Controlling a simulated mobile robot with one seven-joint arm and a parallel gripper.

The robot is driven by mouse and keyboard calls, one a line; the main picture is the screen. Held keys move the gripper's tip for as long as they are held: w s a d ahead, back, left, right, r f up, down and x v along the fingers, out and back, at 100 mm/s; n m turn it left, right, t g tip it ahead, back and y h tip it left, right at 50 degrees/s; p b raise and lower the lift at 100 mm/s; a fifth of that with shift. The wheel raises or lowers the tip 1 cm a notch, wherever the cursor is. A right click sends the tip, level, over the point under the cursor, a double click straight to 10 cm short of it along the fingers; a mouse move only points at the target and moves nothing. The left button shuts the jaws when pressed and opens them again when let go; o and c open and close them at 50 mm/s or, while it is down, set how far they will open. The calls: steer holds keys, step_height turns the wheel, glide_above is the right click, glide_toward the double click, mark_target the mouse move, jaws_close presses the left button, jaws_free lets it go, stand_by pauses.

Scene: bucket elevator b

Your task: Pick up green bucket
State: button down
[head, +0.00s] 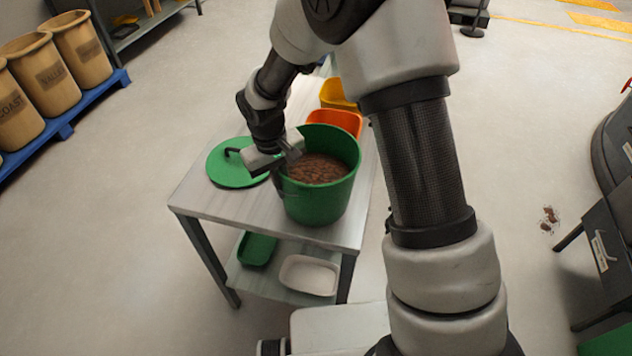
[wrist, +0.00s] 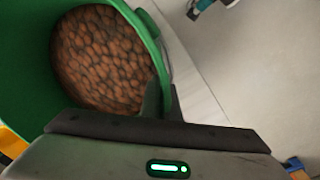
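The green bucket (head: 322,203) stands upright on the near end of a grey table and is part filled with brown pellets (head: 318,169). In the wrist view its green wall (wrist: 28,60) and rim fill the left side, with the pellets (wrist: 105,60) inside. My gripper (head: 283,172) is at the bucket's left rim in the head view. In the wrist view its fingers (wrist: 163,100) are close together, one inside and one outside the wall, and look shut on the rim. The exact finger contact is partly hidden.
A green lid (head: 232,172) with a dark handle lies left of the bucket on the table (head: 210,205). Orange (head: 338,122) and yellow (head: 335,95) containers stand behind it. Green (head: 257,248) and white (head: 308,275) trays are on the lower shelf.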

steer(key=shift+w+r, duration=0.1)
steer(key=shift+r, duration=0.05)
steer(key=shift+r, duration=0.5)
step_height(320, 180, up, 9)
stand_by(1.3)
